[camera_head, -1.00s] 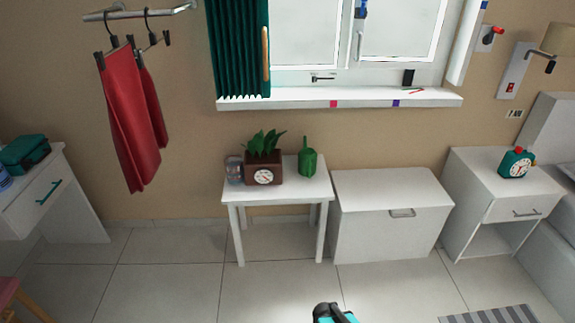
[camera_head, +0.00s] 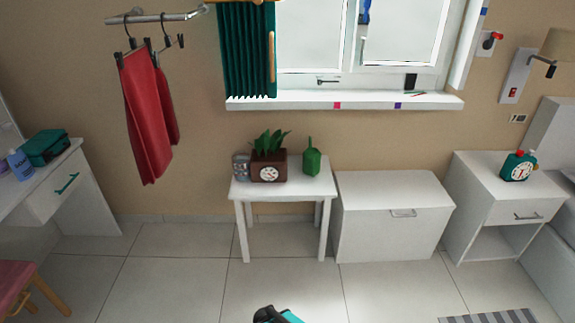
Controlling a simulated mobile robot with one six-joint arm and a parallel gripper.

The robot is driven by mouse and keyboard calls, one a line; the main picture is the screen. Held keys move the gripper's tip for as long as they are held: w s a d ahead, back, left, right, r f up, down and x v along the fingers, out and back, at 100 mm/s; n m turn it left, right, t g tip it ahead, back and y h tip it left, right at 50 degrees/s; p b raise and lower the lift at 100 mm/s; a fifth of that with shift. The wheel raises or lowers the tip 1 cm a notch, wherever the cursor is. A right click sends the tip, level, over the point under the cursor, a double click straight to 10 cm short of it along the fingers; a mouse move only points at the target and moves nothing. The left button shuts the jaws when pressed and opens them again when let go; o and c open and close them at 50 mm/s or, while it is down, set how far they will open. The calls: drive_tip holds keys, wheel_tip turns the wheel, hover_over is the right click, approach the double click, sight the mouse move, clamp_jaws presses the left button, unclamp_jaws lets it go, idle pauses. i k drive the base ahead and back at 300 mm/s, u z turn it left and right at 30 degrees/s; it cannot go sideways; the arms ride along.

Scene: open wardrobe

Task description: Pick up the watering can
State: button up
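A small green object with a narrow upright neck, which looks like the watering can (camera_head: 312,162), stands upright on the right part of a small white table (camera_head: 240,190) against the wall. In the head view only a dark and turquoise piece of my gripper (camera_head: 277,315) shows at the bottom edge. It is well in front of the table and apart from the can. Its fingertips cannot be made out.
A brown planter with a clock face (camera_head: 268,172) and a grey object (camera_head: 241,167) stand left of the can. A white chest (camera_head: 392,220) stands right of the table. A pink stool (camera_head: 18,285) is at lower left.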

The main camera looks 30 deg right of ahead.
sight(311, 157)
drive_tip(key=u, duration=0.3)
drive_tip(key=i, duration=0.95)
drive_tip(key=u, duration=0.1)
drive_tip(key=k, duration=0.9)
drive_tip(key=z, duration=0.2)
drive_tip(key=i, duration=0.55)
drive_tip(key=u, duration=0.05)
